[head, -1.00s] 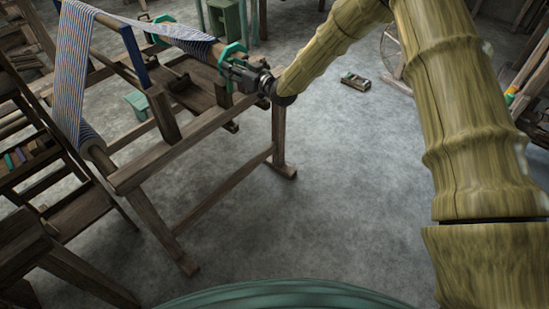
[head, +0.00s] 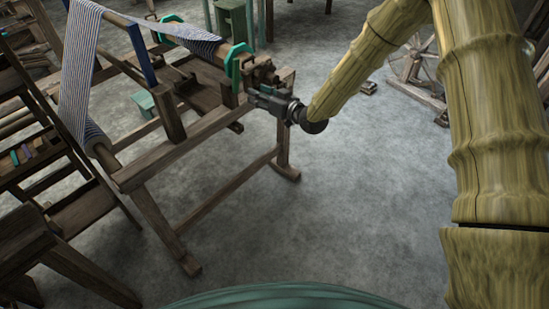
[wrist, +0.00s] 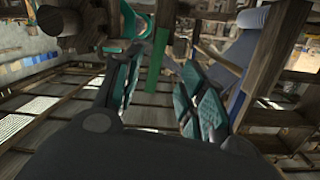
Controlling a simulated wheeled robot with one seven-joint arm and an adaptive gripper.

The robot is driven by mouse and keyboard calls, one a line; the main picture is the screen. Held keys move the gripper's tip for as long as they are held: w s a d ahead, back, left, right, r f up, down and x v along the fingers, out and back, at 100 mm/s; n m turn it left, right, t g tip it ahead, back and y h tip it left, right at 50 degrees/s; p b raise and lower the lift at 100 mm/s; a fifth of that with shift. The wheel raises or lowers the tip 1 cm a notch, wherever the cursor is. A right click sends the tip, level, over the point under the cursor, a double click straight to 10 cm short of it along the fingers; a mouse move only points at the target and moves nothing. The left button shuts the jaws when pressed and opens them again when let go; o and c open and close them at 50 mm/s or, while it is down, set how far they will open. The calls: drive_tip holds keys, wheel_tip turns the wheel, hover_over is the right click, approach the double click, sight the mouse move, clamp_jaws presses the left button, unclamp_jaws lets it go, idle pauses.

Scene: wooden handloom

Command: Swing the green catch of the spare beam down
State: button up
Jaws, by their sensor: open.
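The spare beam (head: 247,54) lies at the top of the loom's near right end, with a green many-sided flange (head: 238,62) around it. In the wrist view, a bright green upright bar (wrist: 156,60) stands between and beyond my finger pads; it looks like the catch, but I cannot be sure. Part of a green ring (wrist: 143,22) shows above it. My gripper (head: 256,97) is open, just below the beam's end, beside the loom's top rail. Its teal fingers also show in the wrist view (wrist: 158,82). I cannot tell whether they touch anything.
The loom's wooden frame (head: 190,135) runs to the left of my gripper, with striped cloth (head: 80,75) and a blue post (head: 138,42). A teal stool (head: 143,102) stands behind. A spinning wheel (head: 415,62) is at the back right.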

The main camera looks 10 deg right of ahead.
drive_tip(key=s+d+f+m+g+h+p, duration=0.1)
drive_tip(key=s+f+h, duration=0.1)
drive_tip(key=s+f, duration=0.5)
drive_tip(key=s+d+f+m+g+h, duration=0.1)
drive_tip(key=s+f+g, duration=0.1)
drive_tip(key=s+f, duration=0.5)
drive_tip(key=shift+d+f+m+g+h+p, duration=0.3)
drive_tip(key=shift+f+h+p, duration=0.1)
drive_tip(key=shift+f, duration=0.75)
drive_tip(key=shift+s, duration=0.1)
